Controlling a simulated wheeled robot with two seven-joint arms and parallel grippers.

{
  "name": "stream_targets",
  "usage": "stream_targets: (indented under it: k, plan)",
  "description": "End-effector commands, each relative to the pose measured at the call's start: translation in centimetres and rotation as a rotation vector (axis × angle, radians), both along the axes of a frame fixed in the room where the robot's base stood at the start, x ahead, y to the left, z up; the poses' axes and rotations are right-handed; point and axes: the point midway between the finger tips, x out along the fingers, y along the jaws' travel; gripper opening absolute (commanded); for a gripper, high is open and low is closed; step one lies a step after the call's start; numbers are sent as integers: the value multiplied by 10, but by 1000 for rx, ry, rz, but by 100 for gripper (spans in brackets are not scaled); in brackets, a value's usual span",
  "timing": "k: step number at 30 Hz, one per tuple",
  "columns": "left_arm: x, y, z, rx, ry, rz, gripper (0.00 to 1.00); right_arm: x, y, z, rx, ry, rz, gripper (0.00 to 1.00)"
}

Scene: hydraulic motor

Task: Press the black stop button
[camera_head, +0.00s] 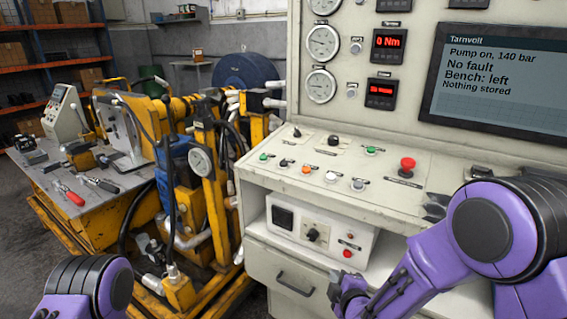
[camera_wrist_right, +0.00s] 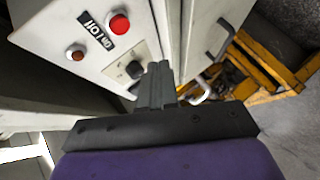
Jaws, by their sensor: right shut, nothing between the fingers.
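The sloped control desk (camera_head: 400,190) carries a row of small buttons. In it a small dark button (camera_head: 284,162) sits between a green one (camera_head: 263,156) and an orange one (camera_head: 306,170). A larger black knob or button (camera_head: 333,140) sits behind the row; I cannot read the labels. My right gripper (camera_head: 338,284) is below the desk, in front of the lower white box, away from those buttons. In the right wrist view its fingers (camera_wrist_right: 160,72) are shut and empty, near that box's black knob (camera_wrist_right: 134,69). Only part of my left arm shows; its gripper is hidden.
A red mushroom button (camera_head: 407,164) and another green button (camera_head: 371,150) stand on the desk. A drawer handle (camera_head: 295,284) juts out below. The screen (camera_head: 500,85) reads "Pump on, 140 bar".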

Motion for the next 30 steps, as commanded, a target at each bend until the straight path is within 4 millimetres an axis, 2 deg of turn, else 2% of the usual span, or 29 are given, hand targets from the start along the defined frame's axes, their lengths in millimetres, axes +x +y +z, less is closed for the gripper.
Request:
stream_targets:
  k: [5,8,11,15,17,18,21,24,27,30]
  plan:
    - [0,0,0,0,0,0,61,-6,-4,-10,31,26,-25,0]
    - [0,0,0,0,0,0,61,-28,-17,-40,145,109,-120,0]
    - [0,0,0,0,0,0,61,-68,-39,-85,326,232,-304,0]
    - [0,0,0,0,0,0,61,-143,-73,-143,582,385,-642,0]
    - [0,0,0,0,0,0,61,-178,-88,-163,679,429,-804,0]
    - [0,0,0,0,0,0,61,-202,-97,-174,738,450,-913,0]
    - [0,0,0,0,0,0,61,-257,-117,-193,857,472,-1175,0]
    - [0,0,0,0,0,0,61,-301,-131,-202,938,458,-1384,0]
    - [0,0,0,0,0,0,61,-328,-140,-205,983,433,-1516,0]
    - [0,0,0,0,0,0,61,-339,-144,-206,1005,417,-1575,0]
